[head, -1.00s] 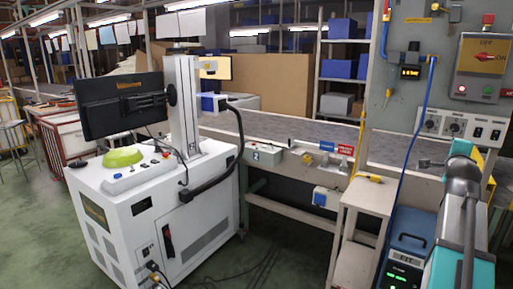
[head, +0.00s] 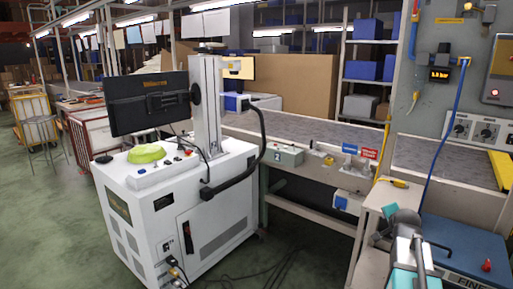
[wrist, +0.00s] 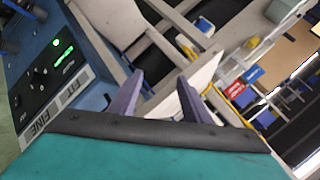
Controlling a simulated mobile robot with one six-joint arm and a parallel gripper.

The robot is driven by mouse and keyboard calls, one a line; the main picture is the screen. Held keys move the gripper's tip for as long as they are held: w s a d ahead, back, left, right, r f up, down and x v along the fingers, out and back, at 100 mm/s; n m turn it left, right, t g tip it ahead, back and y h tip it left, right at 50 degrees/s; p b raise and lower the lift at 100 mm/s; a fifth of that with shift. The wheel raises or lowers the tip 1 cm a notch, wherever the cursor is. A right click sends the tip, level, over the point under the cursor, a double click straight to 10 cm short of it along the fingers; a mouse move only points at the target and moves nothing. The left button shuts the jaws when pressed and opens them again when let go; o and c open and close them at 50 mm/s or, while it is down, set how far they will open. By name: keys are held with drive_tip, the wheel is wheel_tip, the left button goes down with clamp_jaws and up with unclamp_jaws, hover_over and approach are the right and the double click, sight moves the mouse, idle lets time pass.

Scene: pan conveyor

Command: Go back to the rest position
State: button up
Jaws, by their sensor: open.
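My gripper (wrist: 158,90) shows in the wrist view with its two dark fingers spread apart and nothing between them. Past the fingers are a pale stand and part of the bench frame, out of contact as far as I can see. In the head view my teal and grey arm stands at the lower right, in front of a small beige stand (head: 390,195) and beside a blue box (head: 462,245). The fingers are hard to make out there.
The blue box's green display (wrist: 62,47) is close on the left in the wrist view. A white machine cabinet (head: 150,215) with a monitor (head: 148,102) stands left of centre. The conveyor (head: 300,129) runs behind. A grey control panel (head: 465,95) rises at the right.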

drive_tip(key=s+a+f+n+g+y, duration=0.35)
drive_tip(key=a+f+n, duration=0.35)
drive_tip(key=a+f, duration=1.05)
drive_tip(key=s+a+f+n+g, duration=0.5)
drive_tip(key=s+a+f+n, duration=0.2)
drive_tip(key=s+a+f, duration=0.55)
drive_tip(key=s+a+f+n+g+p, duration=0.1)
drive_tip(key=s+f+g+p, duration=0.2)
drive_tip(key=s, duration=1.1)
drive_tip(key=s+a+f+n+g+p, duration=0.1)
drive_tip(key=s+f+p, duration=0.6)
drive_tip(key=s, duration=0.8)
drive_tip(key=shift+a+f+g+y+p, duration=0.45)
drive_tip(key=shift+a+g+p, duration=0.2)
drive_tip(key=shift+g, duration=0.5)
drive_tip(key=shift+r, duration=0.1)
